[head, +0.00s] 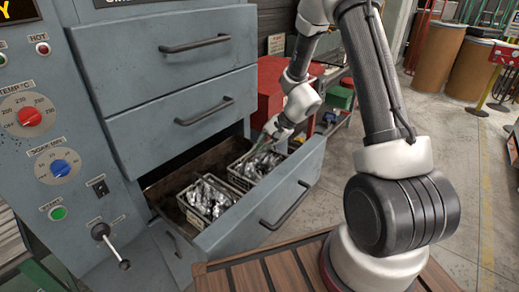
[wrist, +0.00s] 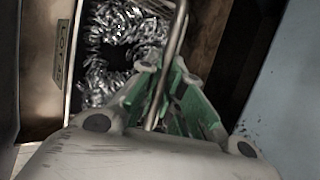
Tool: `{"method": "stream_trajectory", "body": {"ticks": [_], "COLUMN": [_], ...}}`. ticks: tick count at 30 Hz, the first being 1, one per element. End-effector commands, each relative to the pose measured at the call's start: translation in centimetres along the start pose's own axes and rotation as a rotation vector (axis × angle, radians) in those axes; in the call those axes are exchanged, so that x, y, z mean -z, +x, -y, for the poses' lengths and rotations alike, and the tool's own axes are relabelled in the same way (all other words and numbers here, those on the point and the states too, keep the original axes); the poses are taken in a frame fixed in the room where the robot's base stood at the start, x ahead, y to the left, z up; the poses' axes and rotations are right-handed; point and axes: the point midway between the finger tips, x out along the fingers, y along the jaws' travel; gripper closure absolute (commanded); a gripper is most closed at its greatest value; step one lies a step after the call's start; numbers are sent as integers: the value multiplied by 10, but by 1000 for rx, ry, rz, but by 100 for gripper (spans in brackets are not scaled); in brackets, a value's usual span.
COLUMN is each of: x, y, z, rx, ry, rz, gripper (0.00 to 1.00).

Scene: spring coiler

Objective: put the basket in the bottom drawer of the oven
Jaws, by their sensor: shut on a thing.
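The oven (head: 165,75) stands at the left, and its bottom drawer (head: 270,208) is pulled open. A wire basket (head: 240,181) full of shiny metal coils is at the right inside the drawer opening. My gripper (head: 272,132) is above this basket. In the wrist view, the green fingers of my gripper (wrist: 166,80) are closed around a thin metal handle (wrist: 177,35), with shiny coils (wrist: 112,50) beneath. The basket looks upright and low in the drawer. I cannot tell whether it touches the drawer floor.
A second basket (head: 187,213) of coils sits left of the held one in the same drawer. Two upper drawers (head: 195,45) are shut. A red cabinet (head: 272,88) stands behind the drawer. A slatted wooden surface (head: 245,274) is in front. Open floor (head: 455,150) lies at the right.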

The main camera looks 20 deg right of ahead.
Motion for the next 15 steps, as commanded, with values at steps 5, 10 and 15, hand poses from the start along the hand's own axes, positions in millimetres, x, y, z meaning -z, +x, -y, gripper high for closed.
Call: {"method": "stream_trajectory", "body": {"ticks": [5,10,15], "x": [0,0,0], "y": [2,2,2], "z": [-1,-1,-1], "rx": [0,0,0], "ry": [0,0,0], "rz": [0,1,1], "gripper": [88,70,70]}}
